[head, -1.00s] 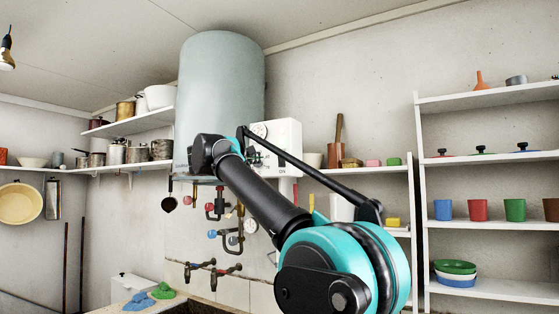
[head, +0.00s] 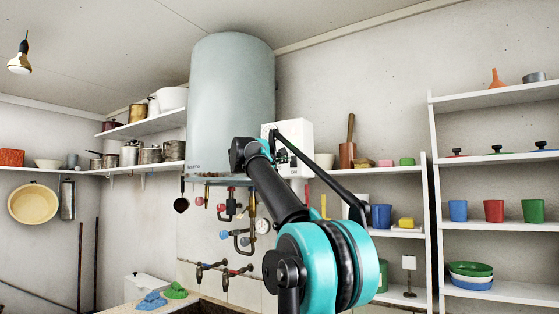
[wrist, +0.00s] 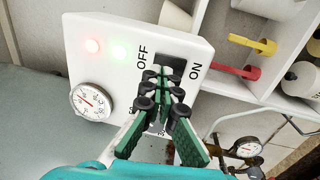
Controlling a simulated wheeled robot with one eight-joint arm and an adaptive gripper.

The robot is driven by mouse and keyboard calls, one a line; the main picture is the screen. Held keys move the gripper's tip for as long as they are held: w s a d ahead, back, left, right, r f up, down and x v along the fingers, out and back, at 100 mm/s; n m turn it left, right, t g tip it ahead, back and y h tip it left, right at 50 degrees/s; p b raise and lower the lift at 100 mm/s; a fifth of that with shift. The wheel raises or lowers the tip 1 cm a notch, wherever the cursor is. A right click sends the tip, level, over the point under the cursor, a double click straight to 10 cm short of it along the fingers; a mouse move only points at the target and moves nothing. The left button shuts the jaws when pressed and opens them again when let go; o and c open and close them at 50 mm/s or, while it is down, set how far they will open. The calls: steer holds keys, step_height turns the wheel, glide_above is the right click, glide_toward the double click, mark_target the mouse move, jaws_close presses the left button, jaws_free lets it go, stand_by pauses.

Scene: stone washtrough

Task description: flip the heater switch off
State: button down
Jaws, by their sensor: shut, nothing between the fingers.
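The white heater control box (wrist: 112,52) fills the middle of the wrist view, with a lit red light, a lit green light, a round gauge (wrist: 92,101) and the words OFF and ON. In the head view the box (head: 303,131) hangs at the right front of the grey heater tank (head: 232,100), partly behind my arm. My gripper (wrist: 163,80) is shut and empty, its green and black fingers over the switch area between OFF and ON. The switch lever is hidden behind the fingertips, so its position and any contact cannot be told.
Pipes and valves (head: 240,235) hang below the tank. A shelf with pots (head: 150,155) is at left. Shelves with a blue mug (head: 380,217) and coloured cups (head: 494,211) stand at right. A sink edge lies below.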

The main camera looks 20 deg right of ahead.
steer(key=shift+x, duration=1.6)
steer(key=shift+w+d+r, duration=0.1)
steer(key=shift+d, duration=0.1)
steer(key=shift+a, duration=0.2)
glide_toward(293, 157)
steer(key=r, duration=0.2)
steer(key=v, duration=0.6)
steer(key=shift+r, duration=0.6)
